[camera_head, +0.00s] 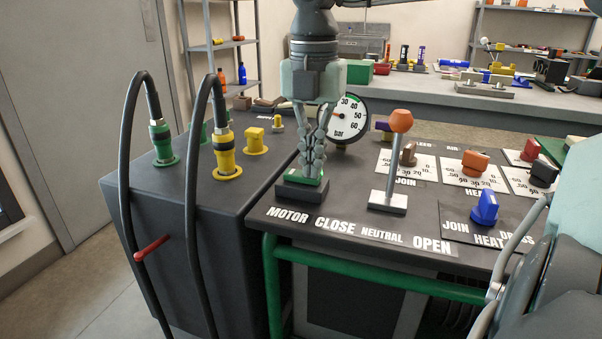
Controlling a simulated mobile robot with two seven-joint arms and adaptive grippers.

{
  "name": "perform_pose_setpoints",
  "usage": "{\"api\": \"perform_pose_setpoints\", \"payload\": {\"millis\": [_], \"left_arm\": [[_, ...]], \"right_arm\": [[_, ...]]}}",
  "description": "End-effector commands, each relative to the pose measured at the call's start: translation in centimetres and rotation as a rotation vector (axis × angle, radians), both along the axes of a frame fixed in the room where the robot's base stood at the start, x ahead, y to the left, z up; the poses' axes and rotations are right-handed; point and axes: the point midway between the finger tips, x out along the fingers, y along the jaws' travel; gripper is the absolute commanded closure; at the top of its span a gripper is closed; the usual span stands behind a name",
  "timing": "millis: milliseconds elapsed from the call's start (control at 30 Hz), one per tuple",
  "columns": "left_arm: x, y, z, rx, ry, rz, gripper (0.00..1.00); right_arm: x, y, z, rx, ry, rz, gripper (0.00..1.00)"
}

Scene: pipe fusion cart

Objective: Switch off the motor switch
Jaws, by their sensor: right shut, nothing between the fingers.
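The motor switch (291,181) is a green rocker on a dark base, on the cart's panel just behind the white MOTOR label (288,216). My right gripper (311,170) comes down from above with its fingers shut and empty. Its fingertips are at the green rocker and cover part of it. I cannot tell whether they touch or press it, and the rocker's tilt is hard to read. My left gripper is not in view.
An orange-knobbed lever (394,160) stands right of the switch, and a pressure gauge (346,118) stands behind. Knobs, including a blue one (485,208), fill the panel's right side. Black hoses (191,200) loop at the left. A green rail (390,286) runs along the front.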

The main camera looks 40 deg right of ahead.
Motion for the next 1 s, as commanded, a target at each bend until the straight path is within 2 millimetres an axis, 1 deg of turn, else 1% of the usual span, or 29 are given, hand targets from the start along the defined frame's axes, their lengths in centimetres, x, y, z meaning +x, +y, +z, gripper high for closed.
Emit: {"api": "perform_pose_setpoints", "payload": {"millis": [67,267,1000], "left_arm": [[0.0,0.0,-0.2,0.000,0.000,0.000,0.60],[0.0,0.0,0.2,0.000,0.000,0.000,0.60],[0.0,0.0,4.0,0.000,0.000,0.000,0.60]], "right_arm": [[0.0,0.0,-0.2,0.000,0.000,0.000,1.00],[0.0,0.0,0.3,-0.001,0.000,0.000,1.00],[0.0,0.0,6.2,-0.001,0.000,-0.001,1.00]]}}
